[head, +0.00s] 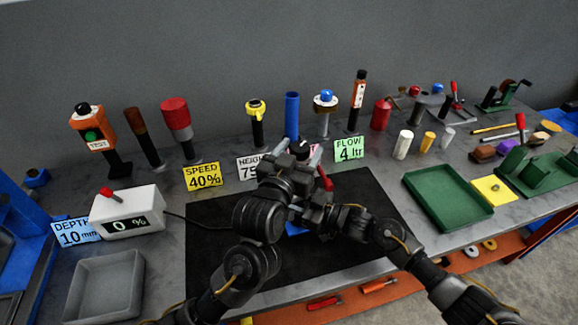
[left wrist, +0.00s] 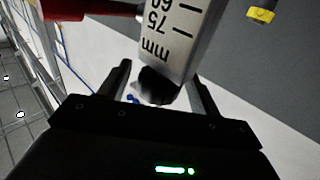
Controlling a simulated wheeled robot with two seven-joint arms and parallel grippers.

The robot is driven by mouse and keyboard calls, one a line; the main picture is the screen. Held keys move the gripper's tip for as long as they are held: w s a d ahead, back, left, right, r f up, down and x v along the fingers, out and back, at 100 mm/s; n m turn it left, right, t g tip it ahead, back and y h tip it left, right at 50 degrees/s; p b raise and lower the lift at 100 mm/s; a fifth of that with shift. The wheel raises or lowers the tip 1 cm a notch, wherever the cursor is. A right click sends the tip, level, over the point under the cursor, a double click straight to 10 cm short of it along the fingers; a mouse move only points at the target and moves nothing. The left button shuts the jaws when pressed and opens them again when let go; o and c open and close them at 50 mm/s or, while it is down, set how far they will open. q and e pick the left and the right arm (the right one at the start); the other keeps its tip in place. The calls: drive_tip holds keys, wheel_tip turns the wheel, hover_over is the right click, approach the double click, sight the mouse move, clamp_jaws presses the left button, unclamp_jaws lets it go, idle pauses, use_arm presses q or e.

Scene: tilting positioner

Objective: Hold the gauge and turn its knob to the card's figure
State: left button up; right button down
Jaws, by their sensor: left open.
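A gauge stands in front of my left gripper, mostly hidden by it in the head view. Its black cap (head: 300,148) and a red part (head: 325,180) show there. In the left wrist view its pale scale (left wrist: 172,35) bears figures around 75 and "mm", and a red bar (left wrist: 90,9) crosses the top left. My left gripper (left wrist: 160,82) is open, with a dark end of the gauge between its fingers; contact cannot be told. The HEIGHT card (head: 248,167) reads 75, its edge covered. My right arm (head: 390,232) reaches in from the right; its jaws are not clear.
Other cards are SPEED 40% (head: 203,178), FLOW 4 ltr (head: 349,149) and DEPTH 10 mm (head: 75,232). A white box (head: 128,212) reads 0 %. A grey tray (head: 105,287) and a green tray (head: 447,200) flank the black mat (head: 215,262). Several upright tools line the back.

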use_arm(q)
drive_tip(key=v, duration=1)
drive_tip(key=shift+a+r, duration=0.1)
drive_tip(key=shift+r, duration=0.05)
drive_tip(key=w+d+r+m+h, duration=0.2)
drive_tip(key=w+r+m+h, duration=0.25)
drive_tip(key=m+h, duration=0.35)
drive_tip(key=w+a+f+m+g+h, duration=0.2)
drive_tip(key=a+f+m+g+h, duration=0.15)
drive_tip(key=a+g, duration=0.65)
drive_tip(key=w+d, duration=0.1)
drive_tip(key=d, duration=0.3)
drive_tip(key=w+d+g, duration=0.1)
drive_tip(key=d, duration=0.4)
drive_tip(key=w+d+g, duration=0.1)
drive_tip(key=d, duration=0.3)
drive_tip(key=shift+w+d+f+n, duration=0.25)
drive_tip(key=shift+w+f, duration=0.05)
drive_tip(key=shift+f, duration=0.1)
drive_tip(key=shift+c, duration=0.3)
